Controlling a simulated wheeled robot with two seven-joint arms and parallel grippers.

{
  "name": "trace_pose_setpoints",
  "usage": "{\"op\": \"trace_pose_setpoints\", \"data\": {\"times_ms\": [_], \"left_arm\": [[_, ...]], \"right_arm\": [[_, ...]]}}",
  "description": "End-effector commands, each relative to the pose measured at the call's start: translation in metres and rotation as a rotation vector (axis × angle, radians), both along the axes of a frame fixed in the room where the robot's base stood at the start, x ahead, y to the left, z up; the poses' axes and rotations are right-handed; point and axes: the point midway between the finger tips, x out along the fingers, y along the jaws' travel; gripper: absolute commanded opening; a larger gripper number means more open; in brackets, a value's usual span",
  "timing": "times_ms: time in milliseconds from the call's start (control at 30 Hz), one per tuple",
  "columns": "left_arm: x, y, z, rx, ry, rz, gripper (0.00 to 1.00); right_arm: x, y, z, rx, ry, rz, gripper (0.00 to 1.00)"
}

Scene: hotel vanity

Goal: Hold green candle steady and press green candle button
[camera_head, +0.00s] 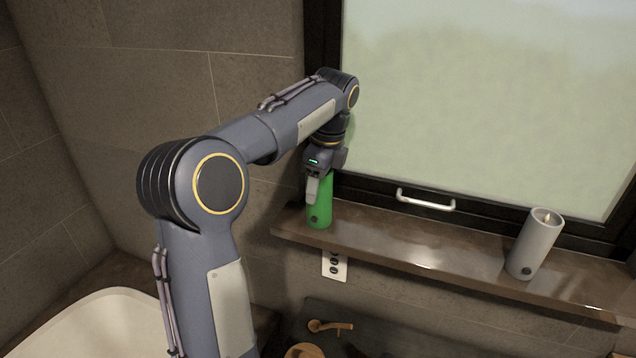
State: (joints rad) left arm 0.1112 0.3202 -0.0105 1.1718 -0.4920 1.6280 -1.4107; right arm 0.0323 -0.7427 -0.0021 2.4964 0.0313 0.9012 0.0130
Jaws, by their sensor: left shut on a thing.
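The green candle (320,214) stands upright near the left end of the brown shelf (400,242) under the window. A small dark round button (314,219) shows low on its front. My left gripper (314,190) reaches down over the candle from above and is shut on its upper part. The candle's top is hidden by the gripper. My right gripper is out of view.
A grey candle (535,245) with a dark button stands on the shelf's right part. A white window handle (426,200) sits above the shelf. A wall socket plate (334,265) is below it. The shelf between the candles is clear. A white basin (90,325) is lower left.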

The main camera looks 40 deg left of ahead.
Motion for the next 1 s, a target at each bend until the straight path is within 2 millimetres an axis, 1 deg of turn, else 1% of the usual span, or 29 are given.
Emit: {"op": "trace_pose_setpoints", "data": {"times_ms": [33,67,600,1000], "left_arm": [[0.0,-0.0001,0.0001,0.0,0.0,0.0,0.23],[0.0,-0.0001,0.0001,0.0,0.0,0.0,0.23],[0.0,-0.0001,0.0001,0.0,0.0,0.0,0.23],[0.0,-0.0001,0.0002,0.0,0.0,0.0,0.23]], "right_arm": [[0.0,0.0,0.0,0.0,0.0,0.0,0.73],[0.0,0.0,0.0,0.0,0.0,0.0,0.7],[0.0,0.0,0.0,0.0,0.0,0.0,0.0],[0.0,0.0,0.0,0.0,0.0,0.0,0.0]]}}
